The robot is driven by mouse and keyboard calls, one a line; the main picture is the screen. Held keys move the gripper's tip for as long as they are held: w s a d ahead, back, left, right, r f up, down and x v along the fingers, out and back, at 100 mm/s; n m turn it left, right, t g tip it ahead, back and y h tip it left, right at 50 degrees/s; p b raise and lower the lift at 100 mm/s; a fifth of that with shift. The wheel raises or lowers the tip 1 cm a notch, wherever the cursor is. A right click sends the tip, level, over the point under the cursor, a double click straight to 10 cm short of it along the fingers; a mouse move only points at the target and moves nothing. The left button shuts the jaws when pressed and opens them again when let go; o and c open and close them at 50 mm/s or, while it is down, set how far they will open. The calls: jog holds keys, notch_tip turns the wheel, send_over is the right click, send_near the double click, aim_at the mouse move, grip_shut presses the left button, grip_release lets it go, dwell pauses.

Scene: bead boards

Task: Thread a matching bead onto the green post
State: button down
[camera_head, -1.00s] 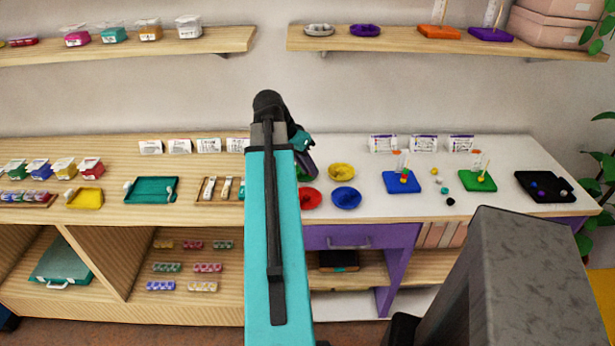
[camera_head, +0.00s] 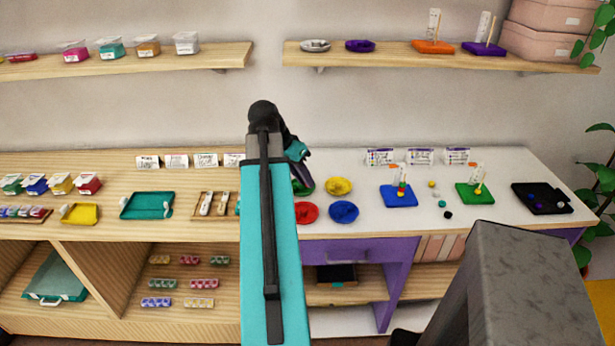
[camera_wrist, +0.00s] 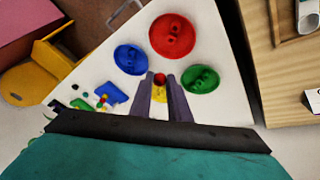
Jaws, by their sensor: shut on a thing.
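My gripper (camera_wrist: 160,80) is shut on a small red bead (camera_wrist: 160,77), seen between the fingertips in the wrist view. In the head view my gripper (camera_head: 303,168) is partly hidden behind my arm, above the dishes at the left of the white table; the bead cannot be made out there. The green board (camera_head: 474,196) stands farther right on the table with a thin upright post (camera_head: 483,177). A yellow bead (camera_head: 478,188) shows low on that post. My gripper is well apart from it.
Red (camera_head: 305,212), blue (camera_head: 344,211) and yellow (camera_head: 339,186) dishes lie near my gripper. A blue board (camera_head: 400,197) with a beaded post stands before the green one. Loose beads, including a black one (camera_head: 448,214), lie between the boards. A black tray (camera_head: 541,198) is at right.

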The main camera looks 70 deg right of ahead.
jog(key=w+a+r+n+t, duration=0.1)
jog(key=w+a+n, duration=0.3)
jog(key=w+a, duration=0.5)
jog(key=w+a+n+t+h, duration=0.1)
jog(key=w+a+n+t, duration=0.3)
jog(key=w, duration=0.9)
jog(key=w+a+r+n+g, duration=0.1)
jog(key=w+a+n, duration=0.2)
jog(key=w+a, duration=0.7)
jog(key=w+a+r+n+t, duration=0.1)
jog(key=w+a+n, duration=0.2)
jog(key=a, duration=0.8)
jog(key=w+a+n+t+y, duration=0.1)
jog(key=w+a+n, duration=0.3)
jog(key=w+a, duration=0.3)
jog(key=w+a+r+n+t+y, duration=0.1)
jog(key=w+a, duration=0.4)
jog(key=a, duration=1.1)
jog(key=n+t, duration=0.1)
jog(key=n, duration=0.1)
jog(key=shift+w+r+n, duration=0.2)
jog(key=shift+r+n, duration=0.1)
jog(key=shift+r, duration=0.05)
jog(key=shift+a, duration=0.15)
